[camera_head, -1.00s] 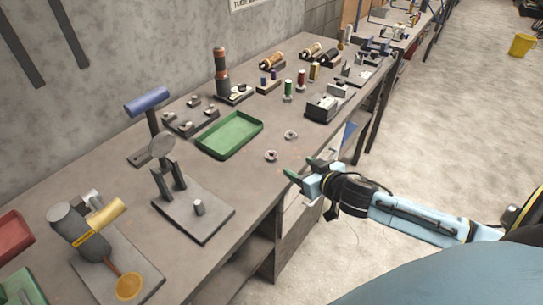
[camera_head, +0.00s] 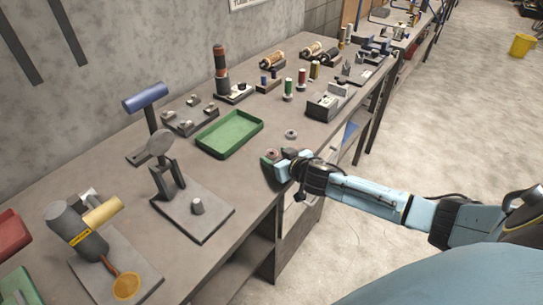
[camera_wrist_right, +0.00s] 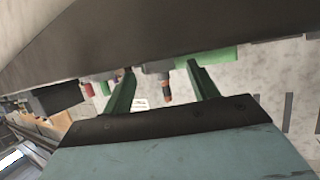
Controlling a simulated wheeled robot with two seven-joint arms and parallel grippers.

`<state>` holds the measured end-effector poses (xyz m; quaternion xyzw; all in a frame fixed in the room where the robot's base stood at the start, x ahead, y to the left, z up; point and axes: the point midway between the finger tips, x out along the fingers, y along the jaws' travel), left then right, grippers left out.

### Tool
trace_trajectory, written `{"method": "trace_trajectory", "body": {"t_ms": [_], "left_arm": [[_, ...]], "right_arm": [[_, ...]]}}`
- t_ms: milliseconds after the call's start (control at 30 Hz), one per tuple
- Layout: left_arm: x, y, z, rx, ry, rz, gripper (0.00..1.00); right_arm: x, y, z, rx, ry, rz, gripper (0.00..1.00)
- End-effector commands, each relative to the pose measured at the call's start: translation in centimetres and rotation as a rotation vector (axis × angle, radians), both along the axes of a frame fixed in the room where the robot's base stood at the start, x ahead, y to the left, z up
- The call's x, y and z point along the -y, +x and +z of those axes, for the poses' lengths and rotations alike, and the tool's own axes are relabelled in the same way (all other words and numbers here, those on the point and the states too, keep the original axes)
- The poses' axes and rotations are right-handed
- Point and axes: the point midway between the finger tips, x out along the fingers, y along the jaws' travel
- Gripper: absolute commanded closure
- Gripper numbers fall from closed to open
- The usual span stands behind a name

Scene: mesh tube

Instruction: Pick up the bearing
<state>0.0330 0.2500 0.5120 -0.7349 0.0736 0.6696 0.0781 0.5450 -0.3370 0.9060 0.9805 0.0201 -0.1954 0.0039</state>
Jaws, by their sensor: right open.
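One small grey ring-shaped bearing (camera_head: 291,134) lies flat on the workbench, right of the green tray. A second bearing (camera_head: 272,153) lies nearer the bench's front edge, mostly hidden by my right gripper (camera_head: 270,161). That gripper is low over the bench edge, its fingers apart around or beside this bearing; I cannot tell which. In the right wrist view the two green fingers (camera_wrist_right: 162,88) are spread, with no held object visible between them. I cannot make out a bearing clearly there. My left gripper is not in view.
The green tray (camera_head: 230,134) stands empty behind the gripper. A grey press-like stand (camera_head: 198,208) is to the left, near the front. A grey block-like device (camera_head: 327,103) and several colored spools stand farther back. The bench top (camera_head: 245,175) between stand and gripper is clear.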

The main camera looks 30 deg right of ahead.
Motion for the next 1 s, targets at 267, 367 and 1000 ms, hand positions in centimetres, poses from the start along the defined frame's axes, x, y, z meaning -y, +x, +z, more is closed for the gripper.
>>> {"method": "trace_trajectory", "body": {"t_ms": [267,367,1000], "left_arm": [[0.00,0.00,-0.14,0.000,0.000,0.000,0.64],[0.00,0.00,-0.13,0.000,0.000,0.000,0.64],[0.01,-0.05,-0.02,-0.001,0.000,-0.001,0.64]], "right_arm": [[-0.09,0.92,-0.41,-0.001,0.000,0.001,0.41],[-0.08,0.90,-0.41,0.000,0.000,0.001,0.41],[-0.03,0.91,-0.02,0.001,0.000,0.001,0.90]]}}
